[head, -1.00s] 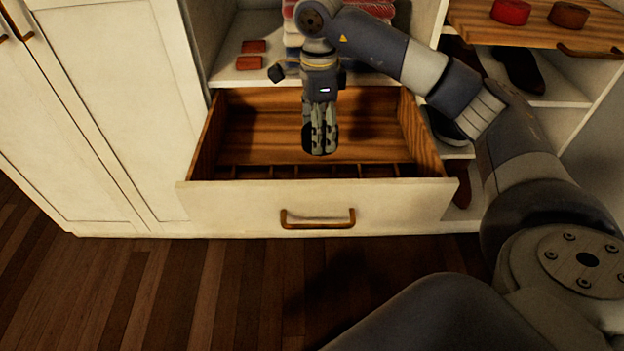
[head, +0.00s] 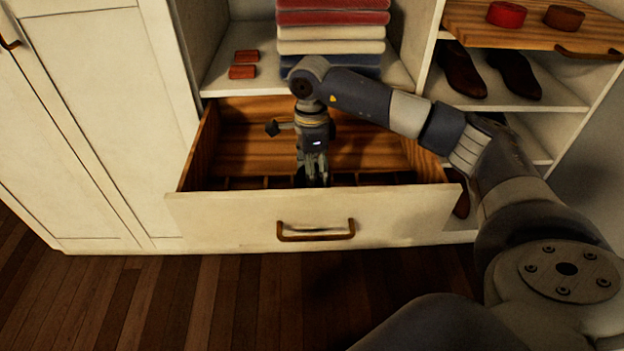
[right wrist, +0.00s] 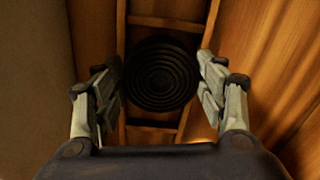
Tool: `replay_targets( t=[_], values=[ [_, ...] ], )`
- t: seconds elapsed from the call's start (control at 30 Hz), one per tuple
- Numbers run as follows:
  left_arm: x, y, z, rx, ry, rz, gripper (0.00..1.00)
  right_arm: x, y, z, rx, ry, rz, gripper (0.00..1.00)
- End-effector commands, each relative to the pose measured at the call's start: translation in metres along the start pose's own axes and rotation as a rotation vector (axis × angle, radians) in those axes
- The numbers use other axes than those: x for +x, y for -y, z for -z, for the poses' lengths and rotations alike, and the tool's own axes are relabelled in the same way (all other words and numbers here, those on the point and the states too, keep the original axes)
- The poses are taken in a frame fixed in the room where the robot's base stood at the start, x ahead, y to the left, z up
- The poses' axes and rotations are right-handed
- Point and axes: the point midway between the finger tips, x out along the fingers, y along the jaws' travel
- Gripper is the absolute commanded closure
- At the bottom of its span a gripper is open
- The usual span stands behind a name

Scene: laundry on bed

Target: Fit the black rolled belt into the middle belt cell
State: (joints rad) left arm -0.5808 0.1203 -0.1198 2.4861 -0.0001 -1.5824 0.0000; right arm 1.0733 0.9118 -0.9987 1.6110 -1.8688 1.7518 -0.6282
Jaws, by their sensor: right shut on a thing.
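The black rolled belt (right wrist: 161,75) shows as a dark spiral disc between the fingers of my right gripper (right wrist: 161,88) in the right wrist view. The gripper is shut on it. Below and around the belt are wooden cell dividers (right wrist: 168,22); the belt overlaps one cell in this view, and I cannot tell whether it touches the cell floor. In the head view my right gripper (head: 313,182) points down into the open drawer (head: 220,215), just behind its front panel, near the middle of the row of cells. The belt is mostly hidden there. My left gripper is not in view.
A red roll (head: 507,14) and a brown roll (head: 566,17) sit on a wooden pull-out shelf at upper right. Brown shoes (head: 514,75) stand on a shelf below. Folded cloths (head: 332,32) and small red boxes (head: 243,71) lie above the drawer.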

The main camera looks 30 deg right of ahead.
Motion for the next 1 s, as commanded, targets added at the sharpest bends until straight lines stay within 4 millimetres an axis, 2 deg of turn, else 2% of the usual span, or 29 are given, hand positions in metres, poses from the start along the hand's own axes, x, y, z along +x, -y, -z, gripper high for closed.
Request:
replay_targets(
  t=[0.03,0.1,0.47,0.5,0.6,1.0],
  values=[
    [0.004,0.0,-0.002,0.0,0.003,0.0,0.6,0.01,-0.001,0.0,0.0,-0.001,-0.003,0.67],
    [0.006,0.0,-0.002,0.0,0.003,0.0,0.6,0.018,0.0,0.0,0.0,-0.001,-0.001,0.67],
    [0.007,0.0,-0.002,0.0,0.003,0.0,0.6,0.022,0.0,0.0,0.0,0.0,0.001,0.67],
    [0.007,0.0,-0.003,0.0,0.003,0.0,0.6,0.023,0.0,0.0,0.0,0.0,0.0,0.33],
    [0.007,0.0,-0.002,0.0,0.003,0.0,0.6,0.022,0.0,0.0,0.0,-0.001,0.0,0.15],
    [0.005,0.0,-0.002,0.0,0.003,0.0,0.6,0.018,0.0,0.0,0.0,0.0,0.001,0.15]
  ],
)
